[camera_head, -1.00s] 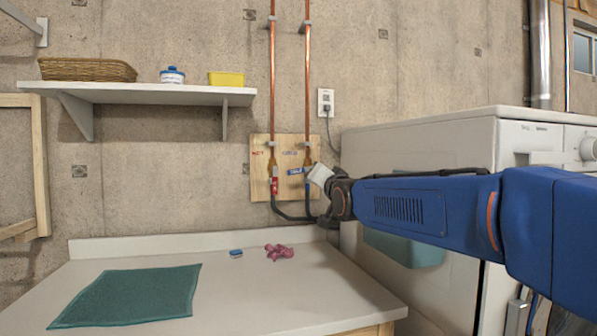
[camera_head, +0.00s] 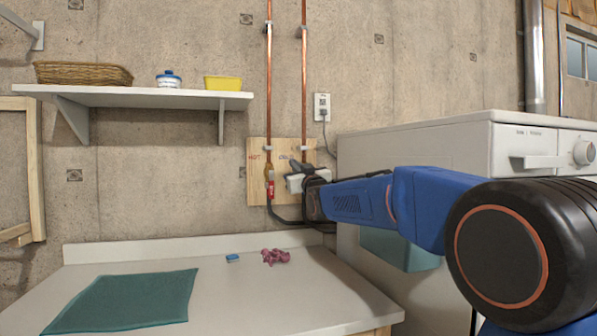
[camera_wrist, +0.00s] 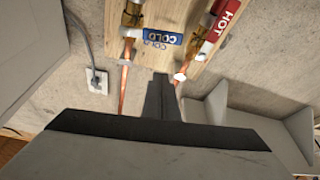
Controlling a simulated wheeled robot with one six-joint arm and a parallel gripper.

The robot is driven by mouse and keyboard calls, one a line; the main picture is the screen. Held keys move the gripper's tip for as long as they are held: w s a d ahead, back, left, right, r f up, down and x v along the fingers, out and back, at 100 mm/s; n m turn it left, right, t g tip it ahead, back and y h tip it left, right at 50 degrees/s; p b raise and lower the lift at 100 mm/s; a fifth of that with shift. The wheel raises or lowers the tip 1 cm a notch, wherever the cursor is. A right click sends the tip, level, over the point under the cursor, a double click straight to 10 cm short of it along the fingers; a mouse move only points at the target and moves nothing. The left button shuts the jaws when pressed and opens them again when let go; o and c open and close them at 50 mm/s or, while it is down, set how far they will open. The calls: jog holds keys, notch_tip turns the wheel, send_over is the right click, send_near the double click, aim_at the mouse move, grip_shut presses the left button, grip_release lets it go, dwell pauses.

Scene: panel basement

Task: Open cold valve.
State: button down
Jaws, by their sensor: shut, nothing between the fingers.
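The wooden panel (camera_head: 257,190) on the wall carries two copper pipes with valves. In the wrist view, which sees the panel upside down, the cold valve's blue handle (camera_wrist: 162,38) lies crosswise to its pipe. The hot valve's red handle (camera_wrist: 222,25) lies along its pipe and also shows in the head view (camera_head: 270,188). My gripper (camera_head: 298,164) is in front of the cold side and hides the blue handle in the head view. Its dark fingers (camera_wrist: 160,80) are shut and empty, their tips over the board between the pipes, apart from the blue handle in the picture.
A white washing machine (camera_head: 430,145) stands to the right of the panel. A shelf (camera_head: 150,98) with a basket is at upper left. A white counter (camera_head: 230,300) below holds a green mat (camera_head: 130,300), a pink cloth (camera_head: 276,256) and a blue item (camera_head: 232,258).

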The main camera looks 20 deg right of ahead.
jog(key=shift+w+d+f, duration=0.1)
jog(key=shift+w+f, duration=0.3)
jog(key=shift+w, duration=0.3)
jog(key=shift+w+d+f, duration=0.1)
jog(key=shift+w+f, duration=0.3)
jog(key=shift+w, duration=0.35)
jog(key=shift+w+f, duration=0.4)
jog(key=shift+w, duration=0.3)
jog(key=shift+f+n+y, duration=0.3)
jog(key=shift+f+n, duration=0.05)
jog(key=shift+n, duration=0.45)
jog(key=f+n+y, duration=0.1)
jog(key=n, duration=0.1)
jog(key=f+n, duration=0.1)
jog(key=n, duration=0.1)
jog(key=d+f+n+g+y, duration=0.1)
jog(key=n, duration=0.1)
jog(key=shift+f+y, duration=0.15)
jog(key=shift+y, duration=0.15)
